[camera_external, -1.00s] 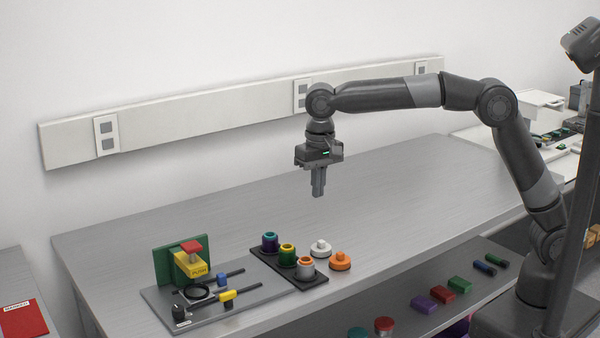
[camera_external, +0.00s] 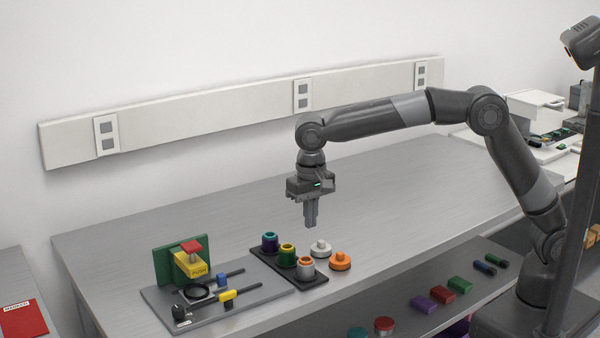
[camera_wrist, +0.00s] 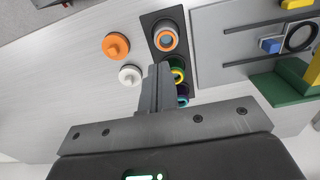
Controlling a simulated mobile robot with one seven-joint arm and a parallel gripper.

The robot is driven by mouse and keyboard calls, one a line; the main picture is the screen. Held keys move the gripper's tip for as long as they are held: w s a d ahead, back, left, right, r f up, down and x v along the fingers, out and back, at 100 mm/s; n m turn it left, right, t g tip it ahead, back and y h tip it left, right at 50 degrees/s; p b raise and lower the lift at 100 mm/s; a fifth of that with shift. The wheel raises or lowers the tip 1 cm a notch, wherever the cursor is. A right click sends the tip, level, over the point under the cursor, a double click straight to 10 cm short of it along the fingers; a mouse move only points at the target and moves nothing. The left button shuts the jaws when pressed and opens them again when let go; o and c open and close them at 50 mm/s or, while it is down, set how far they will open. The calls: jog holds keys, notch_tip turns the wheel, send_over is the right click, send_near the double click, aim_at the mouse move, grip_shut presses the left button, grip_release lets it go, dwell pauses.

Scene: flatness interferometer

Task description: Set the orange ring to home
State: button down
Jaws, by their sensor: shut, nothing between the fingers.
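A grey cylinder with an orange ring (camera_external: 307,260) at its top stands at the near right end of a black tray (camera_external: 308,285). The orange ring also shows in the wrist view (camera_wrist: 166,32), ahead of my fingertips. Green-and-yellow (camera_external: 287,250) and purple-and-teal (camera_external: 270,239) cylinders stand in the same row. In the wrist view my fingers partly hide these two. An orange knobbed cap (camera_external: 340,260) and a white one (camera_external: 320,248) sit on the bench beside the tray. My gripper (camera_external: 311,225) is shut and empty, pointing down above the caps and tray, touching nothing.
Left of the tray is a grey base plate (camera_external: 255,297) with a green upright block (camera_external: 163,262), a yellow-and-red push piece (camera_external: 191,263), a black ring, and blue and yellow sliders on rods. The bench behind and right is clear. Coloured blocks lie on a lower shelf.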

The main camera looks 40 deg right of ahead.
aim_at(310, 258)
notch_tip(310, 258, down, 9)
jog(key=shift+r, duration=0.15)
dwell(0.4)
jog(key=shift+s+d+f, duration=0.1)
jog(key=shift+d+f, duration=0.05)
jog(key=shift+f, duration=1.05)
jog(key=shift+r, duration=0.1)
notch_tip(310, 258, up, 15)
jog(key=shift+r, duration=0.2)
